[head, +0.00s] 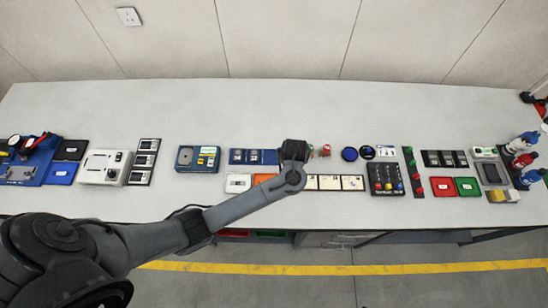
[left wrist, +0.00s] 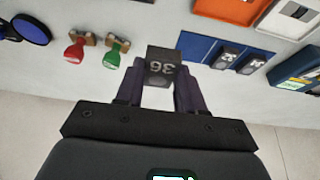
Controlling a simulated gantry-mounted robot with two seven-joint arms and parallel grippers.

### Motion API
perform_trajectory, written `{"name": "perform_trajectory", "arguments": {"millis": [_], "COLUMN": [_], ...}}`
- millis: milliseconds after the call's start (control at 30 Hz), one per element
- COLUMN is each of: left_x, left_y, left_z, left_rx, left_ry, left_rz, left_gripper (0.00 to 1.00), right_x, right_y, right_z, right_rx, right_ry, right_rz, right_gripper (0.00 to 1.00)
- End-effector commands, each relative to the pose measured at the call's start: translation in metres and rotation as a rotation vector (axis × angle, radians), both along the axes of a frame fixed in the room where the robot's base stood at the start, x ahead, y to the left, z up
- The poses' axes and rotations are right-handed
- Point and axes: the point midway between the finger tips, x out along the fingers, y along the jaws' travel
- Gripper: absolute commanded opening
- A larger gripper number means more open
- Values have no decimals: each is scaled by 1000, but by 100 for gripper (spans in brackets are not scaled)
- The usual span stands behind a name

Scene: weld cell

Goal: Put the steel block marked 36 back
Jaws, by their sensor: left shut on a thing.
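The steel block marked 36 (left wrist: 161,68) is dark grey, and its number shows upside down in the left wrist view. My left gripper (left wrist: 160,84) is shut on it, with a finger on each side. A blue holder (left wrist: 196,46) beside it carries two similar dark blocks, and its end nearest my gripper is bare. In the head view the blue holder (head: 269,157) lies just left of my left gripper (head: 293,152), which hides the held block there. My right gripper is not in view.
A red stamp (left wrist: 76,50) and a green stamp (left wrist: 115,52) stand on the other side of the held block. The rear of the bench (head: 270,105) is clear.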

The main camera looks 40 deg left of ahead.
Motion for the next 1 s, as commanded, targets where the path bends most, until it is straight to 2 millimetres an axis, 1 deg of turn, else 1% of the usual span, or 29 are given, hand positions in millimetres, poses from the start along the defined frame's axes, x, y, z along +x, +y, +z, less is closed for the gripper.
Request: {"name": "perform_trajectory", "arguments": {"millis": [33, 300, 400, 500, 600, 733, 1000], "left_x": [-1, 3, 4, 5, 5, 5, 5], "left_y": [9, 63, 78, 89, 95, 96, 96], "left_z": [-10, -41, -49, -55, -58, -63, -94], "left_rx": [-3, -2, -2, 0, -1, -1, -2], "left_ry": [3, 2, 0, 0, -1, 0, 1], "left_rz": [4, 2, 3, 0, 0, -1, -1], "left_gripper": [0, 0, 0, 0, 0, 0, 0], "right_x": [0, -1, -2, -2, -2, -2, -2], "right_y": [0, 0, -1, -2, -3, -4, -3], "right_z": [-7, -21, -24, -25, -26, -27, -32], "right_rx": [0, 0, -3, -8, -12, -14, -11], "right_ry": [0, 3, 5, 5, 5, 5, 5], "right_rz": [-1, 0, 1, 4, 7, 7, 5], "right_gripper": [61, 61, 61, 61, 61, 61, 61]}}
